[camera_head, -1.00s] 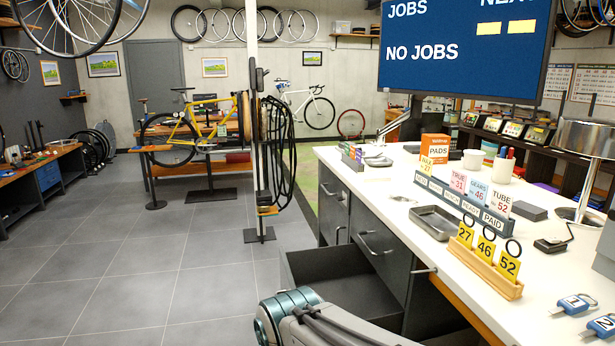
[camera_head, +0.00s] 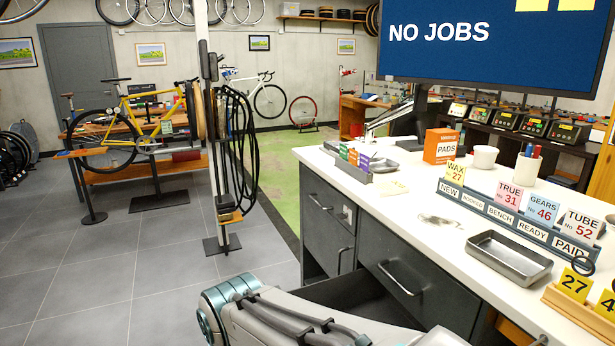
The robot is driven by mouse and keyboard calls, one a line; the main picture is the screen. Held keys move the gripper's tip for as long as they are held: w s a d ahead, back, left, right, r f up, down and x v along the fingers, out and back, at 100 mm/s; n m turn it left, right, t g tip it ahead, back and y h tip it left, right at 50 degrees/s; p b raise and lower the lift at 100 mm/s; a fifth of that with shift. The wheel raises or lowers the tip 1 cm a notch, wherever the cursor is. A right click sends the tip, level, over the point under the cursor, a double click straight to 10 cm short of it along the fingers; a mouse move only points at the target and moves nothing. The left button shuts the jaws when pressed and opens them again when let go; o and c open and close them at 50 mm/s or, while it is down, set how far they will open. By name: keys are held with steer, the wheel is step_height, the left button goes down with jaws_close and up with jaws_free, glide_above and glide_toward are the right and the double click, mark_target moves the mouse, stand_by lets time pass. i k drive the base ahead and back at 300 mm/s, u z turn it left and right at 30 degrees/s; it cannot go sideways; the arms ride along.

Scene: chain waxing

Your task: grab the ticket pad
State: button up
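No pad is clearly marked as a ticket pad. Ticket cards marked WAX (camera_head: 454,173), TRUE (camera_head: 508,195), GEARS (camera_head: 541,208) and TUBE (camera_head: 580,226) stand in a grey rack (camera_head: 510,217) labelled NEW to PAID. My arm shows at the bottom centre, in front of the counter. My gripper is out of view.
The white counter (camera_head: 425,208) holds an orange PADS box (camera_head: 440,146), a metal tray (camera_head: 508,257), a white cup (camera_head: 485,157) and a wooden number-tag stand (camera_head: 580,318). An open drawer (camera_head: 365,298) juts out behind my arm. A post with hanging cables (camera_head: 215,130) stands left; grey floor is clear.

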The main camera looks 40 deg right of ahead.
mark_target(384, 190)
steer(key=z, duration=0.05)
steer(key=i, duration=2.8)
steer(key=z, duration=4.2)
